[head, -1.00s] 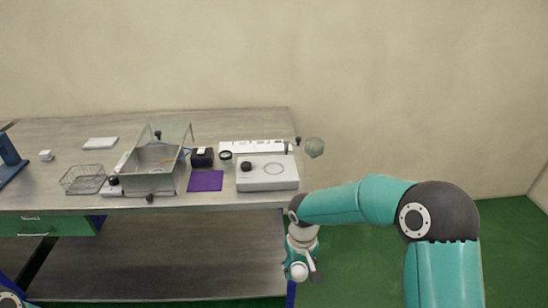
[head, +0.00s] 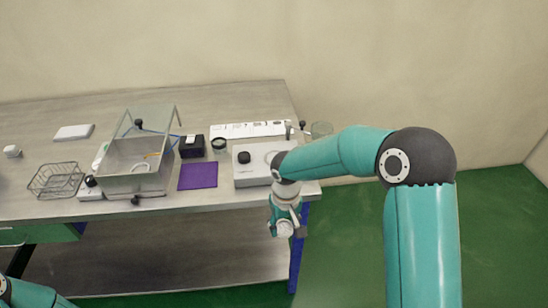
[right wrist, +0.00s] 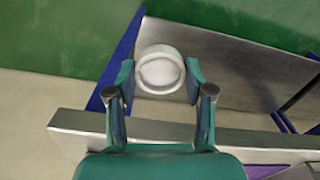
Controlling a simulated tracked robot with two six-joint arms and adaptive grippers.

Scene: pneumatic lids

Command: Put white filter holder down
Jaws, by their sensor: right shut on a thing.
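The white filter holder (right wrist: 160,70) is a shallow round ring or cup. In the right wrist view it sits between the two fingertips of my right gripper (right wrist: 160,80), which is shut on it. In the head view my right gripper (head: 284,222) hangs by the front right corner of the bench (head: 240,196), with the pale holder (head: 285,229) low at its tip. It appears held in the air, in front of or beside the bench edge. My left gripper is out of view; only part of my left arm shows at bottom left.
Near the gripper on the bench is a white box (head: 252,178) with a black knob. Leftward are a purple mat (head: 198,176), a black box (head: 191,147), an open clear-lidded container (head: 133,185) and a wire basket (head: 55,180). A white strip (head: 250,129) lies behind.

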